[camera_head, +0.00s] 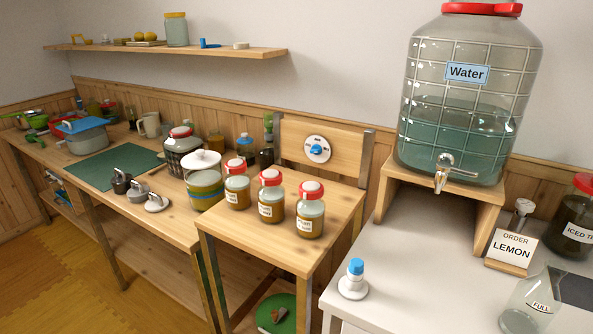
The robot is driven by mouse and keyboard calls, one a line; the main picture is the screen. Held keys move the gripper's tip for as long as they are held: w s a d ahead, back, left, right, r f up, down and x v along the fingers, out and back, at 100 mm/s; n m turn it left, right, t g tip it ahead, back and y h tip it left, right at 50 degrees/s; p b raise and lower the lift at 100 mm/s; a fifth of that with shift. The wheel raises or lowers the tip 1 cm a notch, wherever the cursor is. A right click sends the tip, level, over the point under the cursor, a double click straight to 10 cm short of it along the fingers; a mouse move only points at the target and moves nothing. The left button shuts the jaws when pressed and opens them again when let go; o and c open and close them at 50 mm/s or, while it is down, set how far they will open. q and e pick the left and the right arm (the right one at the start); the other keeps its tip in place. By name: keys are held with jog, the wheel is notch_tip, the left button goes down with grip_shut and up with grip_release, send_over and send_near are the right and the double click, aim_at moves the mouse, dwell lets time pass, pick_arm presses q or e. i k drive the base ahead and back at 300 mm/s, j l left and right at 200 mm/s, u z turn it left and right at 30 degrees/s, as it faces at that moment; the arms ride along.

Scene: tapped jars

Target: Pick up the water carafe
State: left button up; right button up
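A clear glass carafe (523,318) stands on the light grey table at the bottom right, with a "FULL" label on its side. Its lower part is cut off by the picture's edge. It looks clear; I see no distinct liquid in it. A large jar labelled "Water" (455,125) with a red lid sits on a wooden stand (488,205), partly filled with bluish liquid. Its metal tap (442,175) points down at the front. Neither of my grippers is in view.
A blue-topped white knob (354,280) stands on the grey table (420,290). An "ORDER LEMON" card (512,248) and a dark iced tea jar (577,222) are behind the carafe. Several red-lidded jars stand on the wooden table (335,205) at left. The grey table's middle is clear.

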aim_at(535, 300)
jog(key=z, duration=1.6)
